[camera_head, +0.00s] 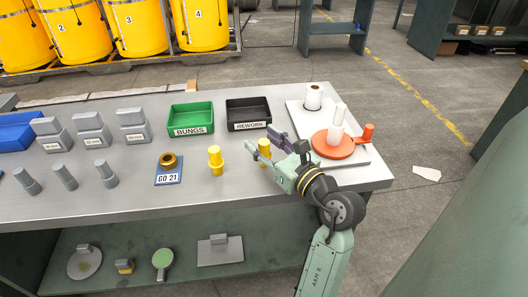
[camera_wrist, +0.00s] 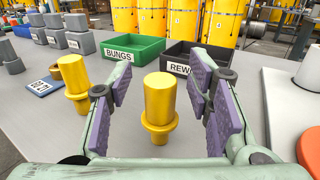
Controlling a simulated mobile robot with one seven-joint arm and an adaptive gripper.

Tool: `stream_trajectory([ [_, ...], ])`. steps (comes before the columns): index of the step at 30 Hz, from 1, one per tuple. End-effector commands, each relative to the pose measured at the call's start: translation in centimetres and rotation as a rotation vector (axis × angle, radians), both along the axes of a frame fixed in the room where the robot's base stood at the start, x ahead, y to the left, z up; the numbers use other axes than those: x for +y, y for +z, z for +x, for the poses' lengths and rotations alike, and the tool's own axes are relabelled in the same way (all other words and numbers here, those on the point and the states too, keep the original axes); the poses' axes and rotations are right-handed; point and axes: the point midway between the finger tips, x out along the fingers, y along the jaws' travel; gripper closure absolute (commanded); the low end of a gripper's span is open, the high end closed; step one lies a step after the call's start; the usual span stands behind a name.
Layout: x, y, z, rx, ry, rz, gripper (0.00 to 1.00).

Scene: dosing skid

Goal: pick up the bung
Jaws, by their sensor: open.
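Two yellow bungs with a wide collar stand upright on the grey bench. One bung (camera_wrist: 160,105) is between the open fingers of my gripper (camera_wrist: 162,82) in the wrist view, with a gap on each side. In the head view the same bung (camera_head: 264,151) is partly hidden by my gripper (camera_head: 267,145). The other bung (camera_wrist: 73,80) stands to the left, outside the fingers; it also shows in the head view (camera_head: 215,160). My gripper is empty.
A green BUNGS tray (camera_head: 190,117) and a black REWORK tray (camera_head: 248,112) stand behind. A brass ring (camera_head: 168,160) sits on the GO 21 plate, left. A white board (camera_head: 350,152) with an orange dish (camera_head: 333,148) and white cylinders lies close on the right.

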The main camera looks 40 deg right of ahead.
Motion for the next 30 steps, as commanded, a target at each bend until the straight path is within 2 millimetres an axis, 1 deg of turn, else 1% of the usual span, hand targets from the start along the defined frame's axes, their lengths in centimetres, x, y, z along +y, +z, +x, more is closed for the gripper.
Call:
stream_trajectory([
  [6, -0.02, -0.08, 0.1, 0.0, 0.0, 0.0, 0.54],
  [7, -0.01, -0.08, 0.1, 0.0, 0.0, 0.0, 0.55],
  [27, -0.01, -0.05, 0.07, 0.0, 0.0, 0.0, 1.0],
  [30, -0.01, -0.05, 0.07, 0.0, 0.0, 0.0, 1.0],
])
